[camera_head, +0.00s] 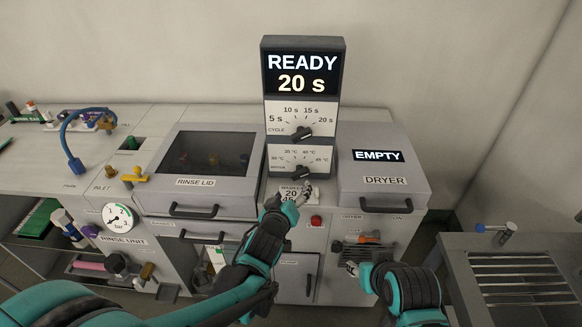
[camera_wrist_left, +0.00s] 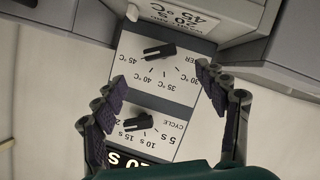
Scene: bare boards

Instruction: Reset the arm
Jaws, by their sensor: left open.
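My left arm reaches in from the left, and its gripper (camera_head: 298,192) is in front of the control column, by the label below the dials. In the left wrist view the left gripper (camera_wrist_left: 160,77) is open, its fingers apart with nothing between them. Behind them are the temperature dial (camera_wrist_left: 160,50) and the cycle dial (camera_wrist_left: 139,122). My right gripper (camera_head: 354,262) is low at the machine's front, near the dryer side; its fingers are too small to read.
The display (camera_head: 302,74) reads READY 20 s. The rinse lid (camera_head: 198,184) and the dryer (camera_head: 385,180), marked EMPTY, flank the column. A red button (camera_head: 316,220) is on the front. A slatted metal table (camera_head: 515,275) stands at right.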

